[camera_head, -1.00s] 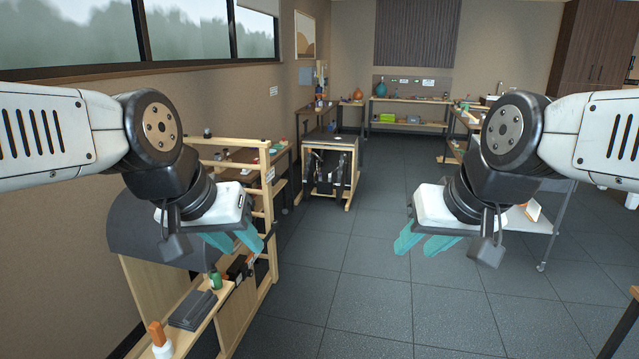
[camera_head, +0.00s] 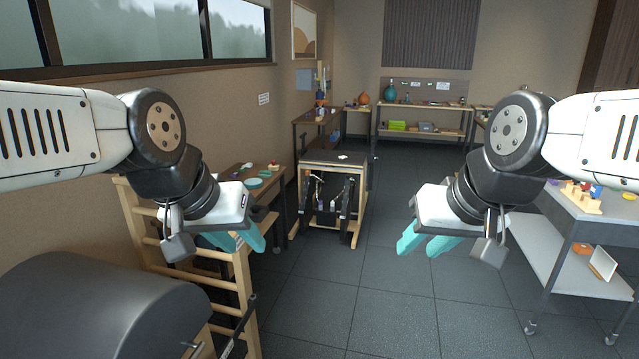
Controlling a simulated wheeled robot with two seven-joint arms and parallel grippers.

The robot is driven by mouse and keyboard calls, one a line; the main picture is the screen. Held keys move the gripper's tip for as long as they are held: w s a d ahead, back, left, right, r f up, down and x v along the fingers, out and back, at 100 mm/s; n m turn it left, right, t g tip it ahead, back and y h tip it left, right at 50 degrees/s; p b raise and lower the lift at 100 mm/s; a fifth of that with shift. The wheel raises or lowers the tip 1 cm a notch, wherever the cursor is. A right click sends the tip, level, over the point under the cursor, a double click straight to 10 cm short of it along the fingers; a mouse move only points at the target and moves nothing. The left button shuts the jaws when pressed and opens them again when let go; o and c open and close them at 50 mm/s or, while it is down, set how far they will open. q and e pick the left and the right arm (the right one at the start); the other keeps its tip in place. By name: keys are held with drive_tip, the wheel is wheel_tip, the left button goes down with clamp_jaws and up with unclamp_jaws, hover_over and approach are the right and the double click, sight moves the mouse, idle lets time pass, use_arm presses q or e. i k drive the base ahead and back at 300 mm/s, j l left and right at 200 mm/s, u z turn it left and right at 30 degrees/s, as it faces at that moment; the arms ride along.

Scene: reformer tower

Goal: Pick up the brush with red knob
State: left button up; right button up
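I cannot make out a brush with a red knob for certain. A small red-topped item (camera_head: 273,166) lies on the wooden table (camera_head: 228,174) behind the ladder frame at the left, too small to identify. My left gripper (camera_head: 234,244) hangs in front of the ladder frame, its teal fingers apart and empty. My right gripper (camera_head: 424,248) hangs over open floor at centre right, its teal fingers apart and empty. Neither gripper touches anything.
A dark padded barrel (camera_head: 90,310) and wooden ladder frame (camera_head: 235,290) stand close at the left. A wooden stand (camera_head: 357,205) is ahead. A grey trolley (camera_head: 600,228) with coloured pegs is at the right. The floor (camera_head: 385,310) between is clear.

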sight(273, 168)
drive_tip(key=i, duration=2.1)
drive_tip(key=i+u, duration=0.1)
drive_tip(key=i, duration=0.5)
drive_tip(key=i+l, duration=0.1)
drive_tip(key=i, duration=0.5)
drive_tip(key=i+l+u, duration=0.15)
drive_tip(key=i, duration=0.45)
drive_tip(key=i+l+u, duration=0.1)
drive_tip(key=i+u, duration=0.2)
drive_tip(key=i+l+u, duration=0.3)
drive_tip(key=i, duration=0.2)
